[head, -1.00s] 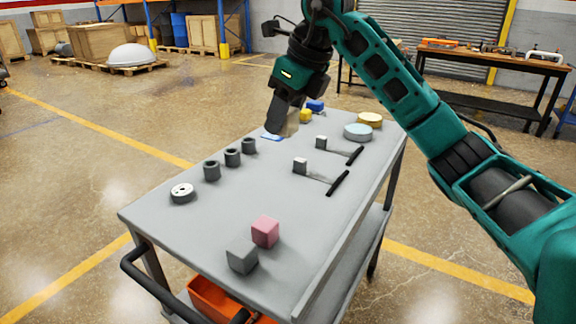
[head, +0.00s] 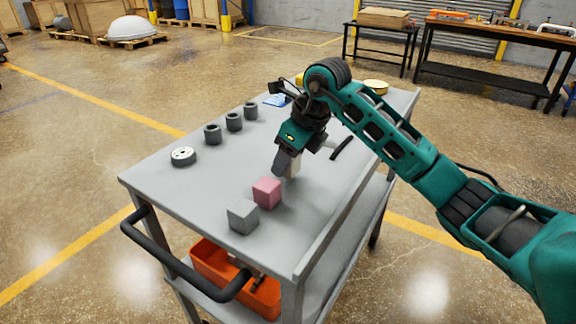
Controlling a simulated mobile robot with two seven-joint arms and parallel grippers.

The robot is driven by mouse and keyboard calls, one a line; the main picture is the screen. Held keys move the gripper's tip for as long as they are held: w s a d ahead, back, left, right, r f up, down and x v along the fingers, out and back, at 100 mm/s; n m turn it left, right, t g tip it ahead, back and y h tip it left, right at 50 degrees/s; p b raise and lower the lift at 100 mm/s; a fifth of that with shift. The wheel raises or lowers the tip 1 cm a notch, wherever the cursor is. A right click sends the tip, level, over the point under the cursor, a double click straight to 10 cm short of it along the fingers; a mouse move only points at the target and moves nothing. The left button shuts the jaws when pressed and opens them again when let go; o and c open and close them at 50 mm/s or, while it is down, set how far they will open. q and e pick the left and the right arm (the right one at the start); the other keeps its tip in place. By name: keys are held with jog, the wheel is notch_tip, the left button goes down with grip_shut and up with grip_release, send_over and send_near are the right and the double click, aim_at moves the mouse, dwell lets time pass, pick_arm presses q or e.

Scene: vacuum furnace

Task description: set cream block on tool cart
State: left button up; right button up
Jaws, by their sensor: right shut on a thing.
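The cream block (head: 294,169) is in the fingers of my right gripper (head: 286,163), partly hidden by the dark finger. It is low over the grey tool cart (head: 215,175), just behind and right of a pink block (head: 266,191). I cannot tell whether its underside touches the cart top. My right gripper is shut on it, pointing down. My left gripper is not in view.
A grey block (head: 243,215) sits in front of the pink block. Several dark cylinders (head: 234,122) and a round white-topped disc (head: 183,156) stand along the left side. My right arm hides part of the cart's far right. The cart's left front is clear.

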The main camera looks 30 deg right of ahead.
jog(key=shift+f, duration=0.85)
jog(key=o, duration=1.1)
jog(key=shift+o, duration=0.2)
